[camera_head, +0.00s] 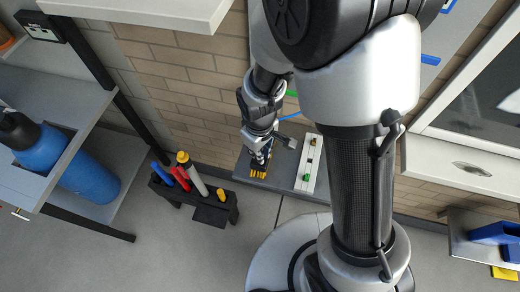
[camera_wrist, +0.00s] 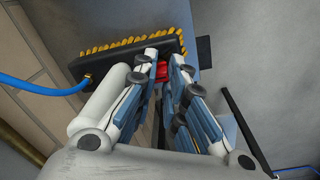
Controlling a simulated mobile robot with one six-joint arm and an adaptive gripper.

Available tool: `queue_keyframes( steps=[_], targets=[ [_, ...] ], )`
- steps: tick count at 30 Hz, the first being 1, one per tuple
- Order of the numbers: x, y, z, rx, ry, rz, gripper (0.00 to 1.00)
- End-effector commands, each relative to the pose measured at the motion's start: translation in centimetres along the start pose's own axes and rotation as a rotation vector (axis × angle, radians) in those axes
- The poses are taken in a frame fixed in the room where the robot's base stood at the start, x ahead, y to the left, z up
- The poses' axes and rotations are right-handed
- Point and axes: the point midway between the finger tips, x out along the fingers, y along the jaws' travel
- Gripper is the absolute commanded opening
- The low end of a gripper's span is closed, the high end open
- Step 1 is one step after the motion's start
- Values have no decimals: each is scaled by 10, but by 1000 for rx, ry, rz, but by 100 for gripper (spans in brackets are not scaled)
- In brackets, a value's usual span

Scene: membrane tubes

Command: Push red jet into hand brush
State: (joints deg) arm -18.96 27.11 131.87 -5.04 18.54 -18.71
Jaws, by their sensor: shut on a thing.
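The hand brush (camera_wrist: 125,61) is a dark block with yellow bristles along its far edge, at the top of the wrist view. In the head view its yellow bristles (camera_head: 258,174) show on a grey surface, partly behind my gripper (camera_head: 262,160). In the wrist view my gripper (camera_wrist: 164,64) points at the brush's near side, its fingertips close to it. The fingers are shut on a small red piece, the red jet (camera_wrist: 162,71), mostly hidden between them. Whether the jet touches or enters the brush cannot be told.
A blue hose (camera_wrist: 50,84) joins the brush's left end. A white strip with green parts (camera_head: 309,164) lies right of the brush. A dark rack (camera_head: 192,199) with blue, red and white-yellow tools stands to the left. A blue cylinder (camera_head: 82,178) lies on the left shelf.

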Motion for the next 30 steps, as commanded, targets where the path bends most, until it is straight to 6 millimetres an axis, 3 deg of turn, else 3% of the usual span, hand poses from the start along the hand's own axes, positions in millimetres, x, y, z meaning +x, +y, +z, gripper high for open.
queue_keyframes(
  steps=[18, 19, 30],
  targets=[
    [16, -1, 0, 0, 0, 0, 0],
    [16, -1, 0, 0, 0, 0, 14],
    [15, -1, 0, 0, 0, 0, 35]
  ],
)
